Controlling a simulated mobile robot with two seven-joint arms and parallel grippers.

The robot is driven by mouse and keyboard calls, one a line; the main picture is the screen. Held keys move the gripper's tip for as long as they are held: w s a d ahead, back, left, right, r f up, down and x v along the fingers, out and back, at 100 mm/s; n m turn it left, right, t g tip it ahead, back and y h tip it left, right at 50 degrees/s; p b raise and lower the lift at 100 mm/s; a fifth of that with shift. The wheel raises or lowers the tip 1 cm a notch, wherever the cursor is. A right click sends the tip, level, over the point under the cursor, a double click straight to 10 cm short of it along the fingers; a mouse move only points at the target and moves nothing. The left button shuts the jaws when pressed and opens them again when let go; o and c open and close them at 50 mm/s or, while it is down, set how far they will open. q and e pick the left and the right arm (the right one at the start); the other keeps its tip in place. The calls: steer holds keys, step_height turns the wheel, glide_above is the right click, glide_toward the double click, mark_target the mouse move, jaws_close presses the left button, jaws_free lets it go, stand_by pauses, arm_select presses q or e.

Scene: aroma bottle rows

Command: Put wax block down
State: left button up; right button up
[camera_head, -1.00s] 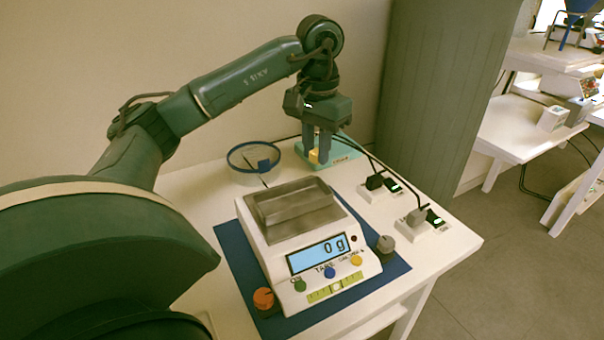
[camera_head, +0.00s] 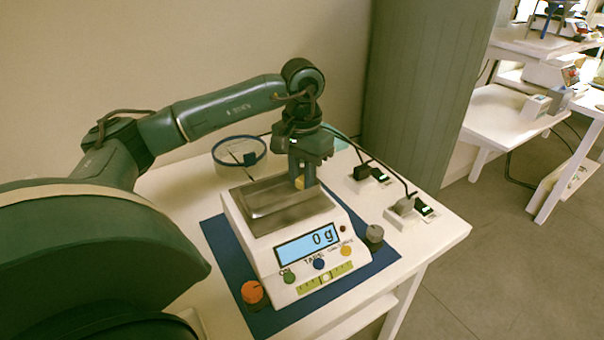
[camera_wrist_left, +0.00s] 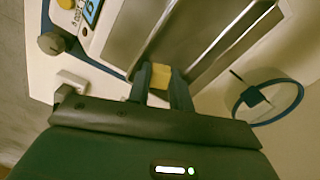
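A small yellow wax block (camera_wrist_left: 161,75) is between the fingertips of my left gripper (camera_wrist_left: 160,80) in the left wrist view. In the head view the left gripper (camera_head: 302,183) is shut on the block (camera_head: 299,183), at the back right edge of the scale's metal pan (camera_head: 262,210). I cannot tell whether the block touches the pan. The white scale (camera_head: 262,258) reads 0 g, and its pan looks empty. The pan also shows in the left wrist view (camera_wrist_left: 200,35). My right gripper is not in view.
The scale stands on a blue mat (camera_head: 222,248) on a white table (camera_head: 440,228). A clear container with a blue rim (camera_head: 239,152) stands behind it. Black plugs with cables (camera_head: 401,206) lie to the right. A teal pad lies partly hidden behind the gripper.

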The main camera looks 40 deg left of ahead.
mark_target(302, 179)
arm_select(q)
steer(key=shift+o, duration=0.9)
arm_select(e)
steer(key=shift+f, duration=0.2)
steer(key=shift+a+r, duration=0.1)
arm_select(q)
steer(key=shift+r, duration=0.3)
step_height(302, 179, up, 12)
steer(key=p, duration=0.3)
steer(key=shift+f, duration=0.15)
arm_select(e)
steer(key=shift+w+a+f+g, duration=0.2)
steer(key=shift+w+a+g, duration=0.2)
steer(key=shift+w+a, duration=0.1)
